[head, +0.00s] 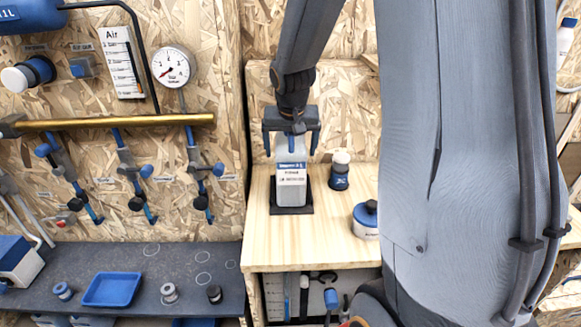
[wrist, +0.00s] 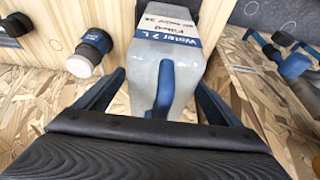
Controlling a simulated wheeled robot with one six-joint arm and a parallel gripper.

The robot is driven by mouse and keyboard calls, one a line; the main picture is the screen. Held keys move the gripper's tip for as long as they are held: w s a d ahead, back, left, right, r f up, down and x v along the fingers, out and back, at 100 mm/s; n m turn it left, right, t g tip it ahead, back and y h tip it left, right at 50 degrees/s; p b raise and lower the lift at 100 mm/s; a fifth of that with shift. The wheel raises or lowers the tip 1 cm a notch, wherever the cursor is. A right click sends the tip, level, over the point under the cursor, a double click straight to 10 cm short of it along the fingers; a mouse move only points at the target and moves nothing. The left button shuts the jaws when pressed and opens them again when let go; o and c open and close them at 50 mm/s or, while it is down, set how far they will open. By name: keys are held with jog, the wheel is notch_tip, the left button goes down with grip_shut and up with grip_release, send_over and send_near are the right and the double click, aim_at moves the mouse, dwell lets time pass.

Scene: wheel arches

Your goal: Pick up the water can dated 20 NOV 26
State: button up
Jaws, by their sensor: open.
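A pale grey water can (head: 291,188) with a blue-and-white label stands upright on a dark square base (head: 292,211) on the wooden bench. In the wrist view the can (wrist: 178,60) has a raised blue-grey handle, and its label reads "Water 2 L" and "Filled". The date line is too small to read surely. My gripper (head: 291,150) is above the can, pointing down. In the wrist view my gripper (wrist: 160,78) is open, with one finger on each side of the can's top and gaps visible beside the handle.
A white-capped dark bottle (head: 340,172) stands close right of the can. A blue-lidded round tub (head: 366,220) is farther right, partly behind my arm. A chipboard wall stands close behind. A lower dark shelf at left holds a blue tray (head: 112,289) and small fittings.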

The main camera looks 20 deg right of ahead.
jog(key=c, duration=1.7)
